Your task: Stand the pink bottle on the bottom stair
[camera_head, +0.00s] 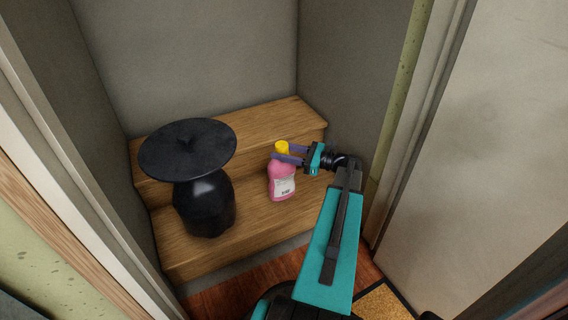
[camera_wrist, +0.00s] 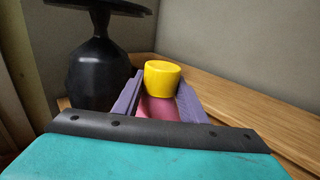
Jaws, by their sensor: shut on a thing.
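The pink bottle (camera_head: 282,183) has a yellow cap and a white label. It is upright at the right part of the bottom stair (camera_head: 250,219); whether its base touches the wood I cannot tell for sure. My gripper (camera_head: 275,154) reaches in from the right and is shut on the bottle just below the cap. In the wrist view the yellow cap (camera_wrist: 162,79) stands up between the two purple fingers, with some pink of the bottle below it. The lower part of the bottle is hidden there by my gripper body.
A black vase-like object with a wide flat top (camera_head: 205,200) stands on the bottom stair to the left, apart from the bottle. The upper stair (camera_head: 290,114) is bare behind. Grey walls enclose the stairs on the left, back and right.

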